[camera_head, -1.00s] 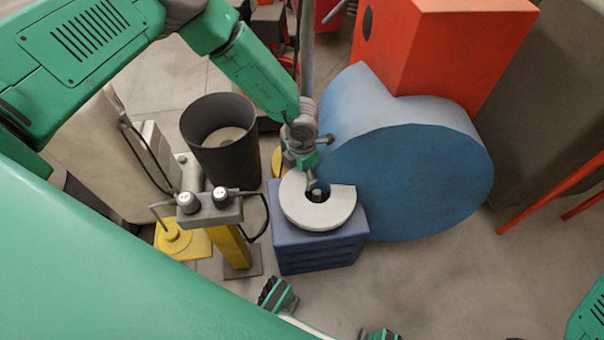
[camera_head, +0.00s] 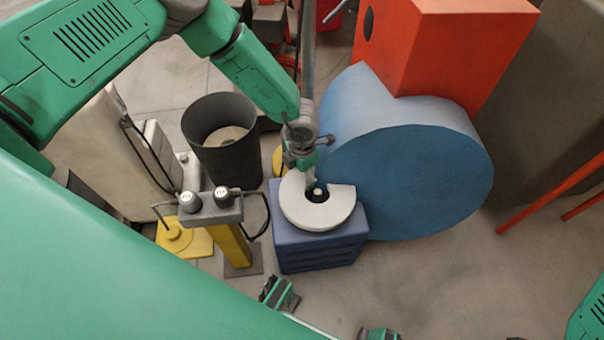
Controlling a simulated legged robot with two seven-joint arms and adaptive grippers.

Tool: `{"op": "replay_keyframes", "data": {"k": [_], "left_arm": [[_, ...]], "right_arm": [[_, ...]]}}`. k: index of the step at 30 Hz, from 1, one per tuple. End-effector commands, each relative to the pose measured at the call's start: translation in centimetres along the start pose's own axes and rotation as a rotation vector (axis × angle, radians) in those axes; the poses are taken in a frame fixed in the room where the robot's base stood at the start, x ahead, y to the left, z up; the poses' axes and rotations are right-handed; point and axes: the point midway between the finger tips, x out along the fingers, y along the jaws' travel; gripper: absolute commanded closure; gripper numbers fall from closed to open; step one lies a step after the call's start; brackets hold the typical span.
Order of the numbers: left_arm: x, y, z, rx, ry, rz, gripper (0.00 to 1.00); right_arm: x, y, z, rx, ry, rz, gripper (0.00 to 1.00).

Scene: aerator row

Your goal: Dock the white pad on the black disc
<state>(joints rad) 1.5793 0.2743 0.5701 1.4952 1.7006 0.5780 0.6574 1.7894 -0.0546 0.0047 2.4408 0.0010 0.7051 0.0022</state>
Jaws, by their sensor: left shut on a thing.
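My left gripper (camera_head: 311,180) reaches down from above to the opening of a pale C-shaped collar (camera_head: 318,216) on a blue block (camera_head: 318,255). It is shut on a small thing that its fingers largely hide. The white pad (camera_head: 317,191) shows as a small pale spot just below the fingertips, inside the collar. Dark surface around it is the black disc (camera_head: 320,198), mostly hidden by the pad and collar. I cannot tell whether pad and disc touch.
A big blue rounded body (camera_head: 410,180) stands close to the right of the collar, with an orange box (camera_head: 440,50) behind. A black bin (camera_head: 225,150) and a yellow post with a grey two-knob head (camera_head: 212,210) stand left.

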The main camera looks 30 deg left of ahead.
Motion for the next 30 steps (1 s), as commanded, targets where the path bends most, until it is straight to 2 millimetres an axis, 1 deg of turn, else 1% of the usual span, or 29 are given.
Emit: {"op": "replay_keyframes", "data": {"k": [12,28,29,30], "left_arm": [[0.1,0.0,0.0,-0.001,0.0,0.0,0.75],[1.1,0.0,0.0,0.0,0.0,0.0,0.75],[1.1,0.0,0.0,0.0,0.0,0.0,0.42],[1.1,0.0,0.0,0.0,0.0,0.0,0.37]], "right_arm": [[-0.1,0.0,0.0,0.0,0.0,0.0,0.6],[0.7,0.0,0.0,0.0,0.0,0.0,0.6],[0.7,0.0,0.0,0.0,0.0,0.0,0.6],[0.6,0.0,0.0,0.0,0.0,0.0,0.6]]}}
